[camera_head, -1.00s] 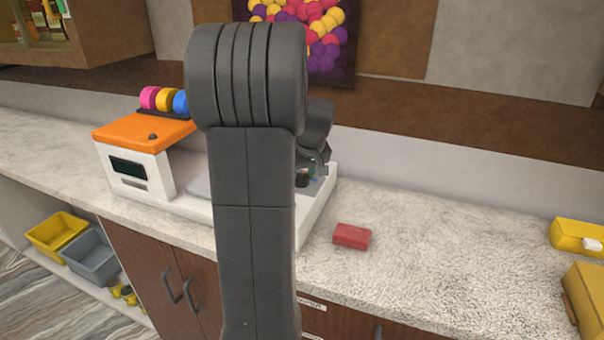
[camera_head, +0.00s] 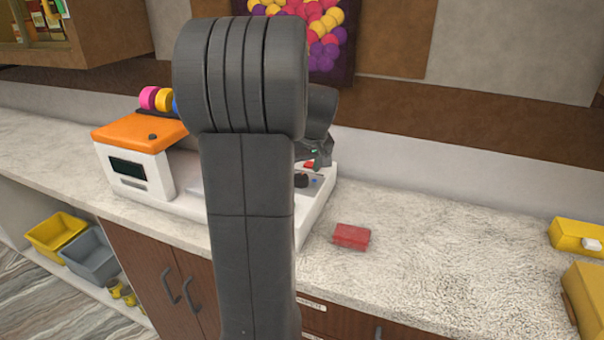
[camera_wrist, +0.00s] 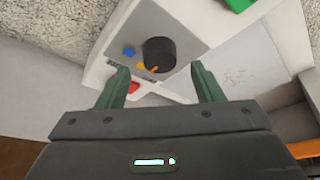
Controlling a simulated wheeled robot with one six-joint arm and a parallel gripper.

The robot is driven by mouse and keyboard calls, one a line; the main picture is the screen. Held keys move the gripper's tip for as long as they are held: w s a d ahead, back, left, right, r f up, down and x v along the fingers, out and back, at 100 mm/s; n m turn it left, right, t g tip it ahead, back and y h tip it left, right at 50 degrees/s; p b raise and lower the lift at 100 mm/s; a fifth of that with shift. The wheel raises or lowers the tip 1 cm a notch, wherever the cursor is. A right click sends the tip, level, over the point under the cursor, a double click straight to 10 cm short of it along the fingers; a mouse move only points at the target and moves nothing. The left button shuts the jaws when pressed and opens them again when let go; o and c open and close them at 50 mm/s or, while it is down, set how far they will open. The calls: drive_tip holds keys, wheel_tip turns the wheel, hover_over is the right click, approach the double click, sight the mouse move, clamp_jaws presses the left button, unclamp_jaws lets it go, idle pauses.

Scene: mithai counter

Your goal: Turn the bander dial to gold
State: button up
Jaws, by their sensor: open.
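The bander (camera_head: 131,173) is a white machine with an orange top on the counter. Its black dial (camera_head: 301,181) is on the panel at the base's right end, and shows more clearly in the wrist view (camera_wrist: 159,52). An orange pointer line on the dial faces the lower left there, close to a gold mark (camera_wrist: 141,66); I cannot tell if they line up exactly. A blue mark (camera_wrist: 128,52) and a red piece (camera_wrist: 133,88) are nearby. My gripper (camera_wrist: 160,72) is open and empty, its green fingers apart, above the panel and clear of the dial.
A red block (camera_head: 351,236) lies on the counter right of the bander. Yellow boxes (camera_head: 577,236) stand at the far right. Coloured rolls (camera_head: 164,99) sit behind the orange top. The counter between the red block and yellow boxes is clear. My arm hides the bander's middle.

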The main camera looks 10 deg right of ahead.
drive_tip(key=v, duration=1)
drive_tip(key=shift+r, duration=0.35)
drive_tip(key=shift+f, duration=0.1)
drive_tip(key=x, duration=1.3)
drive_tip(key=shift+f, duration=0.3)
drive_tip(key=shift+r, duration=0.15)
drive_tip(key=shift+f, duration=0.25)
drive_tip(key=shift+s+a+r+m+h, duration=0.1)
drive_tip(key=shift+m+h, duration=0.2)
drive_tip(key=shift+m, duration=0.6)
drive_tip(key=shift+m+h+b, duration=0.6)
drive_tip(key=shift+m+b, duration=0.25)
drive_tip(key=shift+m, duration=0.55)
drive_tip(key=shift+a+m+g+h+b, duration=0.15)
drive_tip(key=shift+m+h+b, duration=0.4)
drive_tip(key=shift+m, duration=0.55)
drive_tip(key=shift+m+g+h+b, duration=0.25)
drive_tip(key=shift+m+b, duration=0.45)
drive_tip(key=shift+m, duration=0.4)
drive_tip(key=v, duration=1.1)
drive_tip(key=shift+r+p, duration=0.35)
drive_tip(key=shift+p, duration=0.1)
